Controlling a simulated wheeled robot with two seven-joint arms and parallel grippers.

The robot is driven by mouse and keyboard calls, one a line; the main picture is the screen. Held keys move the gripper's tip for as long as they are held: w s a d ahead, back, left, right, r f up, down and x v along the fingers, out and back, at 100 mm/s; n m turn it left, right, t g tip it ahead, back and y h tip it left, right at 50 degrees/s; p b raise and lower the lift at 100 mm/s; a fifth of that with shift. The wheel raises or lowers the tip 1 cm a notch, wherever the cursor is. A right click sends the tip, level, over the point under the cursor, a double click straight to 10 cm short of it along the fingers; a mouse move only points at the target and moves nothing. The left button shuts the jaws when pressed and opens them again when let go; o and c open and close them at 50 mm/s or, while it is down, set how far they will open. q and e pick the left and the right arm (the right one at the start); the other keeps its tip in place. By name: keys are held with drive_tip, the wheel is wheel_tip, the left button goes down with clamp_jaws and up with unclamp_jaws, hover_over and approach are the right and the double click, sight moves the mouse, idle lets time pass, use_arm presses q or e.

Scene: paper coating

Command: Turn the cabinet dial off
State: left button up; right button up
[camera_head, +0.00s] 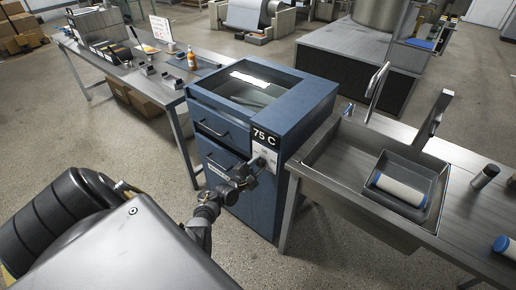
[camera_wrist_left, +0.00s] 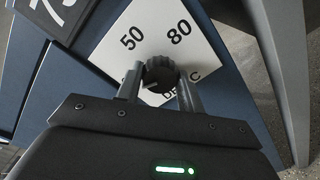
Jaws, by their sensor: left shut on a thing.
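The blue cabinet (camera_head: 250,190) stands in the middle of the head view, with a dark "75 C" display (camera_head: 264,137) on its front corner. Below the display is a white dial plate (camera_head: 268,154). In the left wrist view the plate (camera_wrist_left: 150,35) reads 50 and 80, with more lettering partly hidden by the fingers. The black ridged dial (camera_wrist_left: 160,73) sits on the plate. My left gripper (camera_wrist_left: 160,85) is shut on the dial, one finger on each side; in the head view it is at the cabinet's front (camera_head: 254,170). My right gripper is not in view.
A metal sink table (camera_head: 345,160) stands right of the cabinet, with a tray (camera_head: 425,172) holding a white roller in its basin. A long workbench (camera_head: 150,60) with bottles and small items is at the left. The floor in front is clear.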

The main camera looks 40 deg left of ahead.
use_arm(q)
drive_tip(key=o, duration=1)
drive_tip(key=shift+s, duration=0.1)
drive_tip(key=s, duration=1)
drive_tip(key=shift+s+d, duration=0.1)
drive_tip(key=shift+s, duration=0.2)
